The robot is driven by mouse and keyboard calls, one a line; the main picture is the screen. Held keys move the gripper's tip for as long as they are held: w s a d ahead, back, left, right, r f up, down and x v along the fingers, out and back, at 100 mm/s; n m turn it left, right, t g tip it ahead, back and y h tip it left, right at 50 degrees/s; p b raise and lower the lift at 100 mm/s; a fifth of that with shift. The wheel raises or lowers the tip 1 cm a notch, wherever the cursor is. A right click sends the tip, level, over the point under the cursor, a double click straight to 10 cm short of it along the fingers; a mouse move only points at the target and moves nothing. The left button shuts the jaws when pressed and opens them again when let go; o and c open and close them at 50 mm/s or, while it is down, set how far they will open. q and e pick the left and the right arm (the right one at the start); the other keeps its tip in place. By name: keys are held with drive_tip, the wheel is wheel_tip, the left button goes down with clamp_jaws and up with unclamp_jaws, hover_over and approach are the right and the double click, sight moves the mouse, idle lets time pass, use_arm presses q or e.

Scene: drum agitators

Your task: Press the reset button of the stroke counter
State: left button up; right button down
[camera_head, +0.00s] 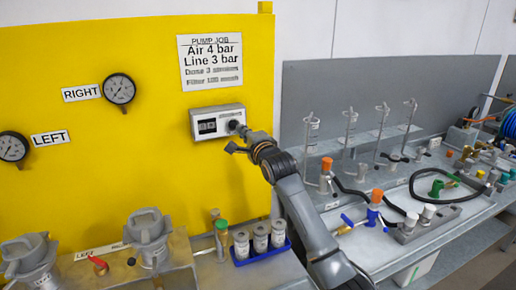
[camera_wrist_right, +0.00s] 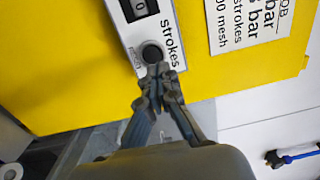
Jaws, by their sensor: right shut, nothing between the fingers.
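The stroke counter (camera_head: 208,123) is a grey-white box with dark number windows on the yellow panel. Its round black reset button (camera_wrist_right: 151,53) shows in the right wrist view, beside the word "strokes"; one number window (camera_wrist_right: 139,8) reads 0. My right gripper (camera_wrist_right: 157,70) is shut and empty, its fingertips at the button's lower edge. Whether they touch it I cannot tell. In the head view, my right gripper (camera_head: 239,133) is at the counter's right end and partly hides the button there. My left gripper is not in view.
A paper sign (camera_head: 210,62) hangs above the counter. Two gauges sit to the left, the right-line gauge (camera_head: 119,89) nearer. Below are a blue rack (camera_head: 262,256) of jars and a green-capped bottle (camera_head: 222,238). A grey bench (camera_head: 385,250) with fittings and hoses stands at right.

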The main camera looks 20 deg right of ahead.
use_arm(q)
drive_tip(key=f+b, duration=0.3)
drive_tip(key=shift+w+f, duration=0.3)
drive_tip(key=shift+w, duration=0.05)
use_arm(e)
drive_tip(key=s+f, duration=0.1)
drive_tip(key=s, duration=0.6)
drive_tip(key=shift+s+d+f, duration=0.15)
drive_tip(key=shift+s+d, duration=0.1)
drive_tip(key=shift+d, duration=0.2)
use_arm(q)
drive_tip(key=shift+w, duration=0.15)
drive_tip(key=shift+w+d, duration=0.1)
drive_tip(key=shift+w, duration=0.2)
